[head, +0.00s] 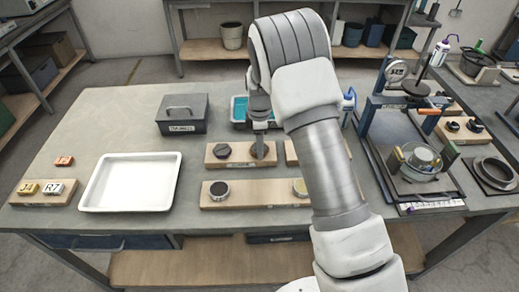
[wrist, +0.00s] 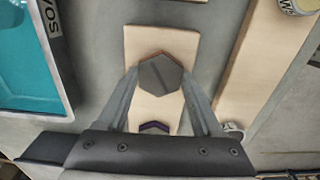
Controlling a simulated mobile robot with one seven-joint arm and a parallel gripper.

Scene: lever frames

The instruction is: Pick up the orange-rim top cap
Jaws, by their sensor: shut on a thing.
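The orange-rim top cap (wrist: 160,76) is a dark grey six-sided piece with a thin orange edge, in the middle of the wrist view. My gripper (wrist: 160,84) is shut on it, one finger on each side. In the head view my gripper (head: 260,147) is at the right end of a short wooden board (head: 240,164), mostly hiding the cap. Whether the cap touches the board cannot be told. A purple-rim cap (wrist: 155,127) lies on the same board, partly hidden by my gripper body; it also shows in the head view (head: 222,150).
A longer board (head: 245,198) with round pieces lies in front. A white tray (head: 130,182) is at left, a dark box (head: 182,114) behind it. A teal bin (wrist: 25,55) stands close beside my gripper. A press stand (head: 375,100) is at right.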

